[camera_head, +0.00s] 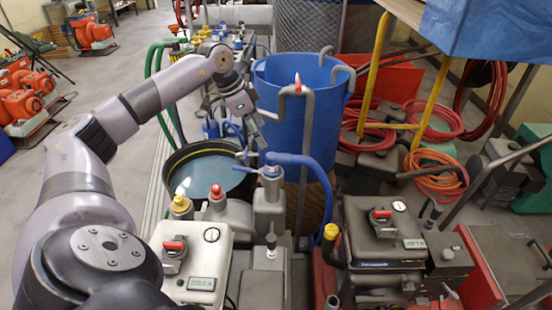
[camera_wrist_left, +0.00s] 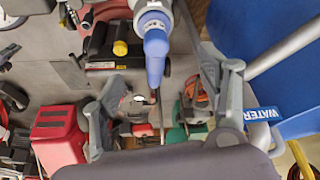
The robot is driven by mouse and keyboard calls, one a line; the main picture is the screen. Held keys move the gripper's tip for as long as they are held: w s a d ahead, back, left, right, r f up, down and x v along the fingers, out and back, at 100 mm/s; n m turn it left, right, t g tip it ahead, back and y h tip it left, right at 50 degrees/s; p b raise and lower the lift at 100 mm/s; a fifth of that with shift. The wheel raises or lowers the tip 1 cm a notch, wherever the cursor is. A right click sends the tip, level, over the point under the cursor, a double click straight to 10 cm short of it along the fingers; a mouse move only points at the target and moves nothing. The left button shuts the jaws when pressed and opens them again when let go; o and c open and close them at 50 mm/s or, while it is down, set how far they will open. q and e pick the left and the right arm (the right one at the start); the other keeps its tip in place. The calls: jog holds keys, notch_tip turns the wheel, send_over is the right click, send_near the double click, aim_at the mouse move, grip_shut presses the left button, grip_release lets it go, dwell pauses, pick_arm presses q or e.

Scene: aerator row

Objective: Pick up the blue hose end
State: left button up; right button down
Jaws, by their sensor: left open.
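A blue hose (camera_head: 303,163) arcs in the head view from near the top of a grey fitting (camera_head: 270,192) to the right, then bends down beside a dark machine. In the left wrist view a blue hose part (camera_wrist_left: 156,55) with a pale collar (camera_wrist_left: 152,14) shows at the top centre, beyond my fingers. My left gripper (camera_head: 256,133) is open, above and slightly left of the grey fitting, in front of the blue barrel. Its two fingers (camera_wrist_left: 163,110) stand wide apart in the wrist view, with no object held between them. My right gripper is not in view.
A large blue barrel (camera_head: 275,95) stands behind my gripper, with grey pipes hooked over it. A dark round tub (camera_head: 205,172) of water is at its left. A light pump box (camera_head: 190,255) and a dark machine (camera_head: 380,235) stand in front. Red hose coils (camera_head: 435,122) lie at right.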

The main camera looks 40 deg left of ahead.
aim_at(269, 155)
pick_arm(q)
jog(key=x, duration=0.5)
jog(key=shift+w+d+f+b, duration=0.1)
jog(key=shift+w+f+b, duration=0.1)
jog(key=shift+f+b, duration=0.15)
jog(key=shift+s+b+x, duration=0.2)
jog(key=shift+b+x, duration=0.05)
jog(key=shift+x, duration=1.4)
jog(key=shift+s+b+x, duration=0.2)
jog(key=shift+x, duration=1.45)
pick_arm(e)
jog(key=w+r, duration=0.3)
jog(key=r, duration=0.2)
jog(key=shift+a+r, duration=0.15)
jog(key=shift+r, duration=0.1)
pick_arm(q)
jog(key=shift+c, duration=0.3)
jog(key=c, duration=1.3)
